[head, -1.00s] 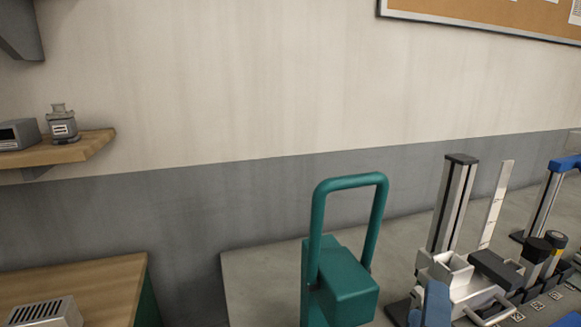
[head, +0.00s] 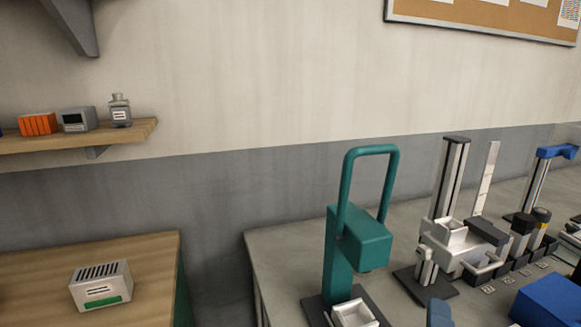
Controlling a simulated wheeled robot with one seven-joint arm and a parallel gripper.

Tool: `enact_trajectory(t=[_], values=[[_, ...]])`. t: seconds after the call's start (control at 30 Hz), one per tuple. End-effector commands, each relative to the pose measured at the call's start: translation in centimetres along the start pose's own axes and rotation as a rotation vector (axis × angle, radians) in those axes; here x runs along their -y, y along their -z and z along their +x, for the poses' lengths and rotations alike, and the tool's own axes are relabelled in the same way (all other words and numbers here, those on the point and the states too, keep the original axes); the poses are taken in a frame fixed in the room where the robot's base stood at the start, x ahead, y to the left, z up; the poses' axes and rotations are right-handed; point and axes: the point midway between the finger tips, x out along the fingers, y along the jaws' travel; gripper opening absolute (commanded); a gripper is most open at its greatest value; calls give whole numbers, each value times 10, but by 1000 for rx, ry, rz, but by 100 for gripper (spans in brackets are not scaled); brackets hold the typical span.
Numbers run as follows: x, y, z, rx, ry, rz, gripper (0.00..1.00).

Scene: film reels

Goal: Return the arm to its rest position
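My gripper is not in view in the head view, so its opening and anything in it cannot be seen. Only a small blue-grey piece shows at the bottom edge, right of the middle. I cannot tell whether it is part of my arm. No film reel can be made out.
A grey bench (head: 277,262) carries a teal press-like device (head: 360,243), a white and black column device (head: 448,185), a blue-topped stand (head: 545,185) and a blue box (head: 548,300). At left, a wooden counter (head: 40,275) holds a vented white box (head: 101,286), below a wooden shelf (head: 75,138).

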Motion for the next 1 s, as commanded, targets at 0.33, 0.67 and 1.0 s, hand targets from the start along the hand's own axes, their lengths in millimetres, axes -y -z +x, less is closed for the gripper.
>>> enact_trajectory(t=[0.33, 0.67, 1.0], values=[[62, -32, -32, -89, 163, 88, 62], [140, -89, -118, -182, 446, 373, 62], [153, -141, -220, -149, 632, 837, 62]])
